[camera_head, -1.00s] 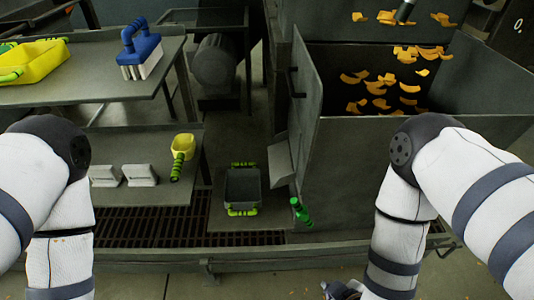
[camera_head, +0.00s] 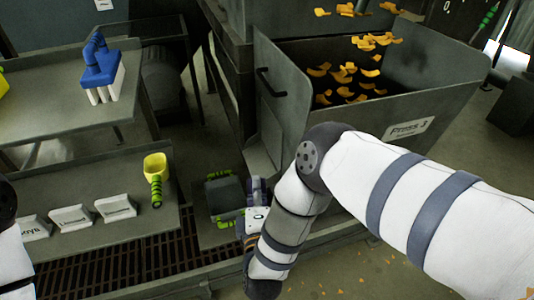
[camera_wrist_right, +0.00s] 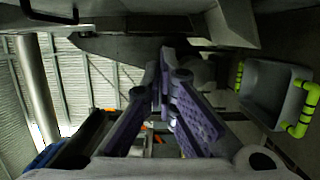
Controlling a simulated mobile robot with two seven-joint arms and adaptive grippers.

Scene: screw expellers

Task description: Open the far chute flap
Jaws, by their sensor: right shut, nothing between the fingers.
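A grey sheet-metal panel with a black bar handle (camera_head: 270,82) stands upright at the left end of the press hopper (camera_head: 420,120). Below it is a slanted grey chute plate (camera_head: 264,152). I cannot tell which part is the far chute flap. My right gripper (camera_head: 257,187) is shut and empty, beside the small grey bin (camera_head: 226,190) and below the chute plate. In the right wrist view its purple fingers (camera_wrist_right: 165,62) are together, with the bin (camera_wrist_right: 275,92) to their right. Only part of my left arm shows; its gripper is out of view.
Orange flakes lie in the hopper. A blue brush (camera_head: 100,68) stands on the upper left shelf (camera_head: 60,115). A yellow scoop (camera_head: 155,165) and several labelled blocks are on the lower shelf. A green handle (camera_head: 488,18) shows at the upper right. Floor at right is mostly clear.

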